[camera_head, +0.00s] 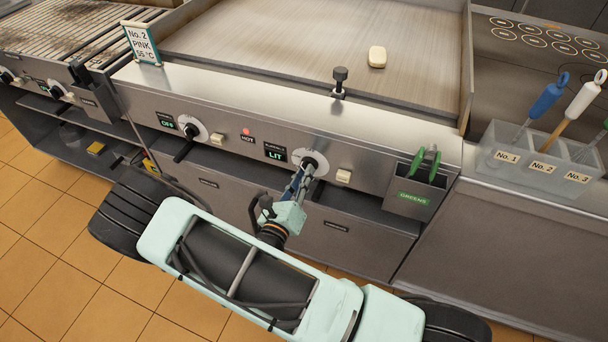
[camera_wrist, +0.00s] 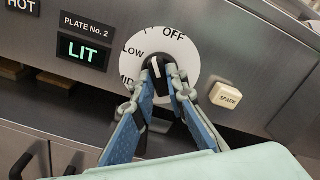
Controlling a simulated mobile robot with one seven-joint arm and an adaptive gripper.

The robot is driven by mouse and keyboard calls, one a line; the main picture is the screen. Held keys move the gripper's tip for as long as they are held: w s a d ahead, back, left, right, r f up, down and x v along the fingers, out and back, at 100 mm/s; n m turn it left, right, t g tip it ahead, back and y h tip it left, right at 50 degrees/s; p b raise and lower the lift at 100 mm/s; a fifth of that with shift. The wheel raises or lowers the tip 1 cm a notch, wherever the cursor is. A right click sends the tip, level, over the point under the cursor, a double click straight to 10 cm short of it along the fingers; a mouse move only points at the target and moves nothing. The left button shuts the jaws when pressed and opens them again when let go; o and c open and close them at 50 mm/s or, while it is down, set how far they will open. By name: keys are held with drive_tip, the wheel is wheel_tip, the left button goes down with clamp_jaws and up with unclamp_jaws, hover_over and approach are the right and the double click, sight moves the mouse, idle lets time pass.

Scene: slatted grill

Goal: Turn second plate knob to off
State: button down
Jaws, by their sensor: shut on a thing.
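The second plate knob (camera_wrist: 156,80) is black with a white pointer line, in front of a white dial (camera_wrist: 186,47) marked OFF, LOW and MID. The pointer stands near upright, between LOW and OFF. My gripper (camera_wrist: 161,76) is shut on the knob, one blue-padded finger on each side. In the head view my gripper (camera_head: 305,172) reaches the right-hand dial (camera_head: 317,159) on the panel, and the fingers hide most of the knob. The plate No. 2 display (camera_wrist: 84,53) reads LIT in green. It also shows in the head view (camera_head: 275,154).
A cream SPARK button (camera_wrist: 226,96) sits right of the dial. Another knob (camera_head: 192,131) with an OFF display (camera_head: 167,121) is to the left. A bin (camera_head: 416,190) labelled GREENS hangs at the right. A small black post knob (camera_head: 340,80) stands above the panel.

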drive_tip(key=shift+f+m+b, duration=0.1)
drive_tip(key=shift+m+b, duration=0.5)
drive_tip(key=shift+m, duration=3)
drive_tip(key=c, duration=1.9)
unclamp_jaws()
drive_tip(key=shift+c, duration=0.2)
drive_tip(key=shift+s, duration=0.1)
drive_tip(key=v, duration=1.2)
